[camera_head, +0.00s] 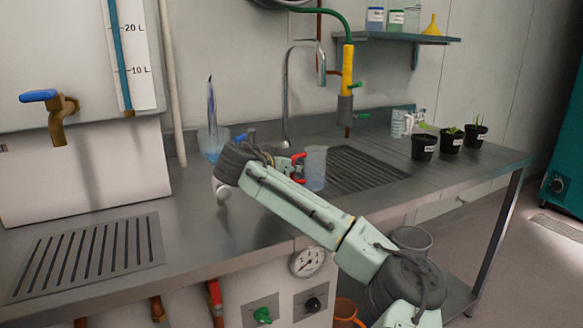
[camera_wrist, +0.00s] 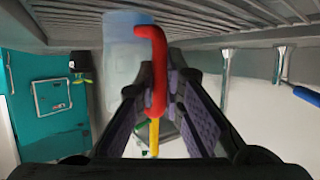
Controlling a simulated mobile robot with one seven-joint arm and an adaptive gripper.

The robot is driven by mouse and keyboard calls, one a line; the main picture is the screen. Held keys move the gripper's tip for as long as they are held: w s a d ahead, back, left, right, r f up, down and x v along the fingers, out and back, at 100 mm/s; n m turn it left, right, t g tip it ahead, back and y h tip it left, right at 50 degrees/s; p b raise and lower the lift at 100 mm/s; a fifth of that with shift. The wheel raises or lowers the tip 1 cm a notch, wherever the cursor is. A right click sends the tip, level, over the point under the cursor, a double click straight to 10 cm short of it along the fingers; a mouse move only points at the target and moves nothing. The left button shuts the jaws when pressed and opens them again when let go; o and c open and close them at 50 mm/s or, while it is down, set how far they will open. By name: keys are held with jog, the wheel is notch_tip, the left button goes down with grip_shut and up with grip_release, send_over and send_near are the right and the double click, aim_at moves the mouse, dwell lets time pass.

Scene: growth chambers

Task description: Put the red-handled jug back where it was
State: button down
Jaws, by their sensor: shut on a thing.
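The red-handled jug (camera_head: 315,168) is a clear, pale jug at the left end of the grooved drainboard, with its red handle (camera_head: 298,168) facing left towards my gripper (camera_head: 287,166). In the wrist view my gripper (camera_wrist: 156,100) is shut on the red handle (camera_wrist: 158,75), one dark finger on each side. The jug body (camera_wrist: 122,55) shows pale and blurred beyond the fingers, close to the grooved surface. The jug looks upright. I cannot tell whether its base touches the drainboard. My arm's wrist hides part of the counter in front of it.
The drainboard (camera_head: 350,168) is free right of the jug. A clear jug (camera_head: 401,124) and several black plant pots (camera_head: 424,148) stand farther right. A bluish container (camera_head: 212,143) is at the back left. A yellow-sleeved hose (camera_head: 347,68) hangs behind, beside the curved tap (camera_head: 287,95).

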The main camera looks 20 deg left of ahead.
jog(key=shift+f, duration=0.2)
jog(key=c, duration=1.7)
grip_release()
jog(key=shift+r, duration=0.15)
jog(key=shift+s+r, duration=0.1)
jog(key=shift+r, duration=0.1)
jog(key=d+b+v, duration=0.1)
jog(key=b+v, duration=0.1)
jog(key=v, duration=0.9)
jog(key=shift+s+a, duration=0.35)
jog(key=shift+a, duration=0.15)
jog(key=shift+r, duration=0.1)
